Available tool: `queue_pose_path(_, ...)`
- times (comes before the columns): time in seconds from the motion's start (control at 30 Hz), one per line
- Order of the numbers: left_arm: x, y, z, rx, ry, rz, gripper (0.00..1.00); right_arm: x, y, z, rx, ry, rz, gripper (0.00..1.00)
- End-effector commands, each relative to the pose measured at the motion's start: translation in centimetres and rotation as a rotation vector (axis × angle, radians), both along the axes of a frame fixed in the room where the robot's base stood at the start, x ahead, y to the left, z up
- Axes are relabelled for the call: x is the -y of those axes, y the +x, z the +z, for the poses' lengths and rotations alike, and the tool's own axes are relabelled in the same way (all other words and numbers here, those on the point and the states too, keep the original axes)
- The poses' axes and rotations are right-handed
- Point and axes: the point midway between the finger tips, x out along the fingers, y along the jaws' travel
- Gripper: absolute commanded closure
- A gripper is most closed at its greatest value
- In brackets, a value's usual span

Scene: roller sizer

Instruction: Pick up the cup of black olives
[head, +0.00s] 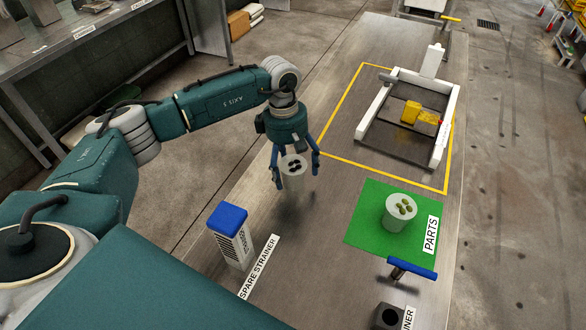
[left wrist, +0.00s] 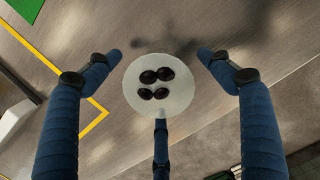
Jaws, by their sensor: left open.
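The cup of black olives (head: 293,181) is a pale grey cup with several dark olives in it, near the left edge of the table in the head view. In the left wrist view the cup (left wrist: 160,105) shows from above, between the fingers. My left gripper (head: 295,177) points down over the cup with its blue fingers spread around it. The gripper (left wrist: 159,75) is open, and a gap shows between the cup and the two upper fingers. Whether the third finger touches the cup I cannot tell. My right gripper is not in view.
A similar cup with greenish olives (head: 400,212) stands on the green PARTS mat (head: 365,228). A blue-topped white strainer (head: 232,235) stands nearer. A blue-handled tool (head: 412,268) lies past the mat's near edge. A white frame with a yellow block (head: 411,112) stands inside yellow lines.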

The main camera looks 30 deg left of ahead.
Motion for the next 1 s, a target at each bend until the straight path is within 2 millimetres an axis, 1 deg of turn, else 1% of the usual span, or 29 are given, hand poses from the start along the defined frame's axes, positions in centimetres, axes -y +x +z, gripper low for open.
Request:
queue_pose_path(0.03, 0.1, -0.1, -0.5, -0.002, -0.001, 0.001, 0.20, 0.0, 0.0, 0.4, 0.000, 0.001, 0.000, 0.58)
queue_pose_path(0.13, 0.2, -0.1, -1.3, -0.001, -0.001, 0.000, 0.20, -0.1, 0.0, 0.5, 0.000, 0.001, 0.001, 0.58)
queue_pose_path(0.37, 0.2, 0.0, -1.6, 0.001, 0.000, 0.000, 0.20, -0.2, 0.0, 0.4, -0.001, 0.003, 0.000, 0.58)
queue_pose_path(0.47, 0.2, 0.0, -1.6, 0.001, -0.001, 0.000, 0.38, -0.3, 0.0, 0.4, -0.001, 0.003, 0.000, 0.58)
queue_pose_path(0.5, 0.2, 0.0, -1.6, 0.001, -0.001, 0.000, 0.46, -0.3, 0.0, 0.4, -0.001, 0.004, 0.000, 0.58)
queue_pose_path(0.57, 0.2, 0.0, -1.5, 0.001, -0.001, 0.000, 0.58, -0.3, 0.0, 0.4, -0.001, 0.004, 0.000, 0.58)
queue_pose_path(0.6, 0.2, 0.0, -1.5, 0.001, 0.000, 0.000, 0.66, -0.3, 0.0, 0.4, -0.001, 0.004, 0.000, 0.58)
queue_pose_path(0.63, 0.2, 0.0, -1.5, 0.001, 0.000, 0.000, 0.72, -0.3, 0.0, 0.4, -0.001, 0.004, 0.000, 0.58)
queue_pose_path(0.67, 0.2, 0.0, -1.5, 0.001, 0.000, 0.000, 0.75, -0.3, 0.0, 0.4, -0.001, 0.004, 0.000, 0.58)
queue_pose_path(1.0, 0.2, -0.1, -1.5, 0.000, -0.001, 0.000, 0.75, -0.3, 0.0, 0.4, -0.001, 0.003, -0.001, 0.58)
